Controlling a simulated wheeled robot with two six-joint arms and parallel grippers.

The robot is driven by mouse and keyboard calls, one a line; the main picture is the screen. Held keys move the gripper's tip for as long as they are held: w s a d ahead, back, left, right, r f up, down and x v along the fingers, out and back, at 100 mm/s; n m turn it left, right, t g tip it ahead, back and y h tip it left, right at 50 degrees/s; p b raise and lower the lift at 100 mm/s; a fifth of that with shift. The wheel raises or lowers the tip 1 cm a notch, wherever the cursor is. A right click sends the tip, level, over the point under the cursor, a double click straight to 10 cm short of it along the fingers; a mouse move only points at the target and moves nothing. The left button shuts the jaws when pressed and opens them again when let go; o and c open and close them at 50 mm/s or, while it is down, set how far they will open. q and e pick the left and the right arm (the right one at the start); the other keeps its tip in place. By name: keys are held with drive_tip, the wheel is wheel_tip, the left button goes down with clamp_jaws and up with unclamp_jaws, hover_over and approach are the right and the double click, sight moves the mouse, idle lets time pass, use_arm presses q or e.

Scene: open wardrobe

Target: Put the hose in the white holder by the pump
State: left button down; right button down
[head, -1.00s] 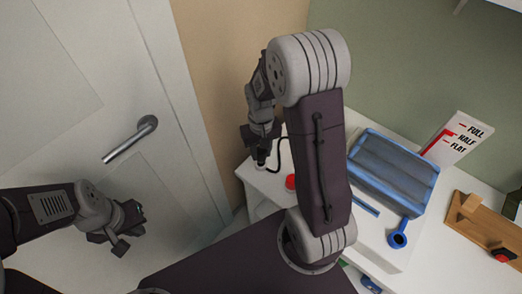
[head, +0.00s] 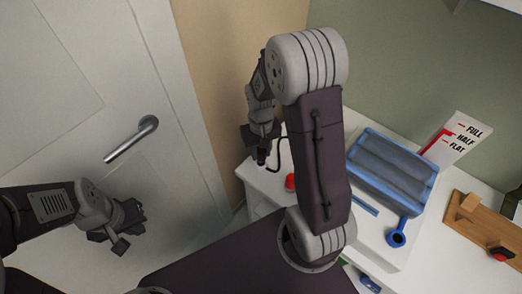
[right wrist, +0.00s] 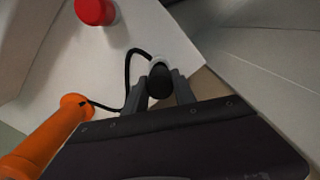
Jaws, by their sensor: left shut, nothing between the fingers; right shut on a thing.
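My right gripper (right wrist: 159,92) is shut on the black end of the hose (right wrist: 159,82), above the white table's left corner. The thin black hose (right wrist: 128,68) curves from there to the orange pump (right wrist: 45,138), at left in the right wrist view. A white rounded rim, likely the white holder (right wrist: 158,60), shows just beyond the hose end; I cannot tell whether the end is inside it. In the head view, my right gripper (head: 262,157) points down and the pump is hidden behind my arm. My left gripper (head: 122,232) is shut and empty before the door.
A red round knob (head: 291,182) stands on the white table (head: 385,245), near the hose. To the right are a blue-rimmed pad (head: 393,170), a blue ring-shaped tool (head: 397,238), a FULL/HALF/FLAT sign (head: 458,140) and a wooden board (head: 480,230).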

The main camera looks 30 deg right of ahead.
sight(261, 150)
drive_tip(key=shift+f+b, duration=0.75)
drive_tip(key=shift+f, duration=0.75)
drive_tip(key=c, duration=0.9)
unclamp_jaws()
drive_tip(key=shift+c, duration=0.2)
drive_tip(key=shift+r, duration=0.15)
wheel_tip(261, 150, up, 9)
drive_tip(key=p, duration=0.2)
drive_tip(key=shift+p, duration=0.35)
